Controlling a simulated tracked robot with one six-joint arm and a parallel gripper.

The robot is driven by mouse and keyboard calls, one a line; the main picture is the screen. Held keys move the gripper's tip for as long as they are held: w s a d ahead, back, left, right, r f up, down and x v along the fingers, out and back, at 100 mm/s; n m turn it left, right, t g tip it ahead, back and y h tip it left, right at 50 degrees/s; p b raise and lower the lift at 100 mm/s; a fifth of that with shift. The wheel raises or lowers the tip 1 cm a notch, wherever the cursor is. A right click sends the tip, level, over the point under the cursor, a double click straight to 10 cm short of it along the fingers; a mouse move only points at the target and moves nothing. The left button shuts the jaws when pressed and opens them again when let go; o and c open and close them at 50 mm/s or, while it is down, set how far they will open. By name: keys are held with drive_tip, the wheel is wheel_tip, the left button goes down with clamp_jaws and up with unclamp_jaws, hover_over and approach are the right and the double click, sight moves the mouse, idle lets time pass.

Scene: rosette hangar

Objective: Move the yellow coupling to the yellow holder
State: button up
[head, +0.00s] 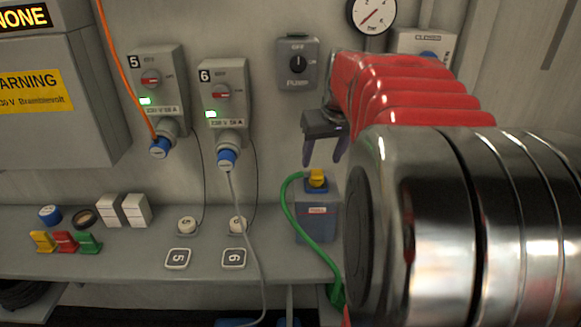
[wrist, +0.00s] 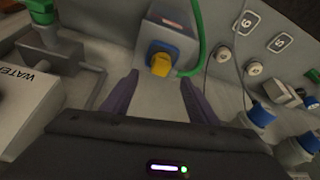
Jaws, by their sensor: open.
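The yellow coupling (head: 317,178) sits on the blue top of a grey-blue box (head: 316,222) on the bench. It also shows in the wrist view (wrist: 161,64), ahead of the fingertips and roughly centred between them. My gripper (head: 325,160) is open and empty, fingers pointing down, a little above the coupling and apart from it. Its purple fingers also show in the wrist view (wrist: 160,78). A yellow block (head: 42,241), which looks like the yellow holder, is at the left of the bench beside a red block (head: 65,241) and a green block (head: 89,243).
A green hose (head: 300,235) curves down from beside the coupling. A grey cable (head: 240,210) hangs from socket 6 (head: 225,95) across the bench (head: 130,262). White blocks (head: 123,210), a blue cap (head: 50,214) and a dark ring (head: 84,218) lie behind the coloured blocks.

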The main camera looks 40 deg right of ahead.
sight(317, 171)
drive_tip(key=shift+x, duration=1.3)
drive_tip(key=shift+x, duration=2.6)
drive_tip(key=shift+c, duration=0.4)
drive_tip(key=c, duration=1.1)
drive_tip(key=shift+r, duration=0.15)
wheel_tip(317, 171, up, 10)
drive_tip(key=shift+f, duration=0.1)
